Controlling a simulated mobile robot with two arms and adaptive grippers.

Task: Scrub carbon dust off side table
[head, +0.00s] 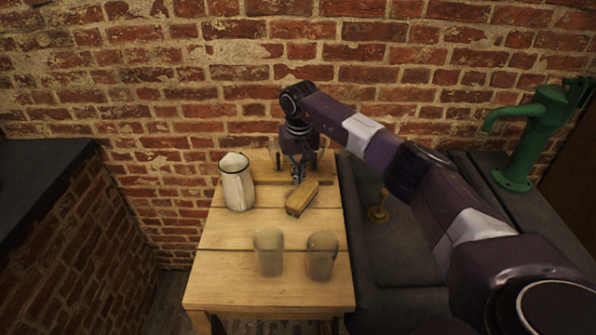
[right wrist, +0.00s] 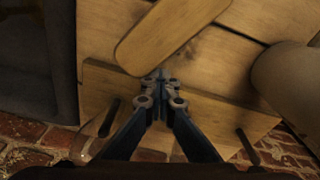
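The side table (head: 225,280) is a light wooden plank table against the brick wall. A wooden-backed brush (head: 302,198) lies at an angle on its back half. Its light wooden back (right wrist: 180,32) also shows in the right wrist view. My right gripper (head: 298,180) points down at the brush's far end. In the right wrist view its fingertips (right wrist: 160,76) are together just beside the brush's end, with nothing seen between them; whether they touch the brush is unclear. I cannot make out carbon dust on the planks. My left gripper is out of view.
A white enamel jug (head: 237,183) stands left of the brush. Two clear glass jars (head: 269,252) (head: 321,256) stand near the table's front. A dark counter with a brass piece (head: 379,213) and green hand pump (head: 526,135) adjoins right. The table's front left is clear.

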